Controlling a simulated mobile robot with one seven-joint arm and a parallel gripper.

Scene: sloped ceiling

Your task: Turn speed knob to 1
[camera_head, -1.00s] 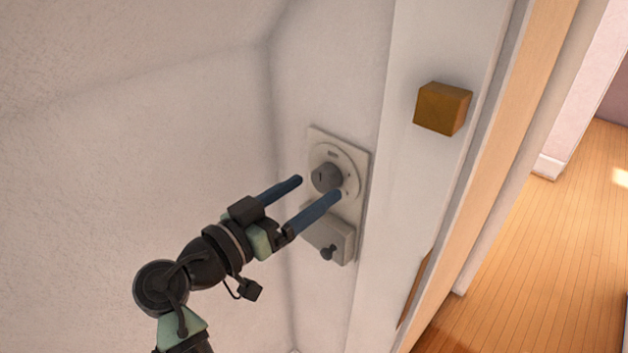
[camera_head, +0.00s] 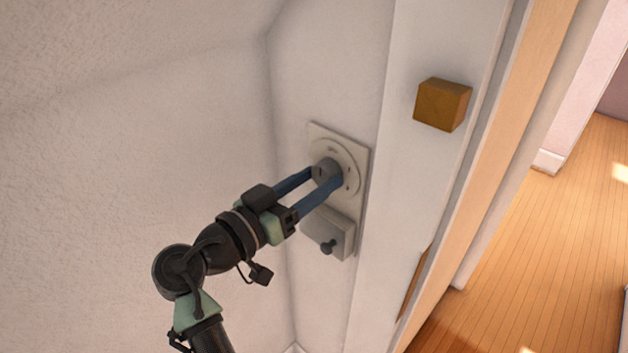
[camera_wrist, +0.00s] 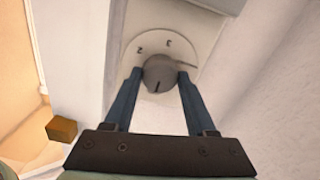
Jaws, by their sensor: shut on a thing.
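The speed knob (camera_head: 325,171) is a grey round knob on a pale dial plate (camera_head: 350,165) fixed to the white wall. In the wrist view the knob (camera_wrist: 160,74) sits between my two blue fingertips, with a dark pointer line on its face toward the bottom of the picture. The dial (camera_wrist: 180,46) around it shows a 2 at upper left and what looks like a 3 at upper right; a 1 is not legible. My gripper (camera_head: 326,176) is shut on the knob, one finger on each side.
A grey box with a small dark knob (camera_head: 328,246) is just below the dial. An orange-brown block (camera_head: 443,104) sticks out from the white door frame at the right. Beyond the frame is open wooden floor (camera_head: 540,260).

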